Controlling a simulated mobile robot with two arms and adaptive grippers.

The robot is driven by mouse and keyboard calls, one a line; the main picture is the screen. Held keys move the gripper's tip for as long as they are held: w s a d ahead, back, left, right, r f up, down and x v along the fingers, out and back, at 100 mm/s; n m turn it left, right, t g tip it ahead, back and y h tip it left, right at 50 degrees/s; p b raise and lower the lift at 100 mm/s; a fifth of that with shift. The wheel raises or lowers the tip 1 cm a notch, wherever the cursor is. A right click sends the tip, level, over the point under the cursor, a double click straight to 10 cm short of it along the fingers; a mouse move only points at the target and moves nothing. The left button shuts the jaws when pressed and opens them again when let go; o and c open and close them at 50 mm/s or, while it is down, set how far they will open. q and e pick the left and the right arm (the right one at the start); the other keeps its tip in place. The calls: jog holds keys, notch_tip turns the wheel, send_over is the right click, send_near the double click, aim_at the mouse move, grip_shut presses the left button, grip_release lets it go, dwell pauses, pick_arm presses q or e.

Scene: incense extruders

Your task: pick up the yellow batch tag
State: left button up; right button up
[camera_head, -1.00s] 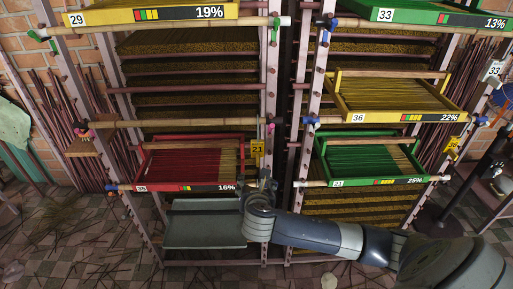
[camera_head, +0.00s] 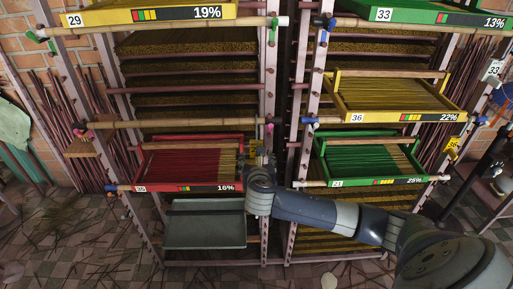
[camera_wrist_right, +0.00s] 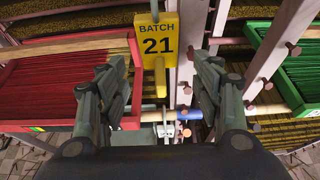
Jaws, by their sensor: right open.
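The yellow batch tag (camera_wrist_right: 157,42), marked "BATCH 21", hangs upright on the rack post in the right wrist view, with a yellow stem below it. In the head view the tag (camera_head: 253,146) is mostly covered by my right gripper. My right gripper (camera_wrist_right: 162,72) is open, with one finger on each side of the tag's lower part in the picture; I cannot tell whether the tag is between them in depth. In the head view the right gripper (camera_head: 262,160) is at the post between the two racks. My left gripper is not in view.
A red tray (camera_head: 190,187) of red sticks is left of the post and a green tray (camera_head: 370,183) is right of it. A grey tray (camera_head: 205,240) sits below. Another yellow tag (camera_head: 452,147) hangs at the far right. Bamboo rails and posts crowd the gripper.

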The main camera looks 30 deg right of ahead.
jog(key=shift+x, duration=1.15)
jog(key=c, duration=1.1)
jog(key=shift+o, duration=0.2)
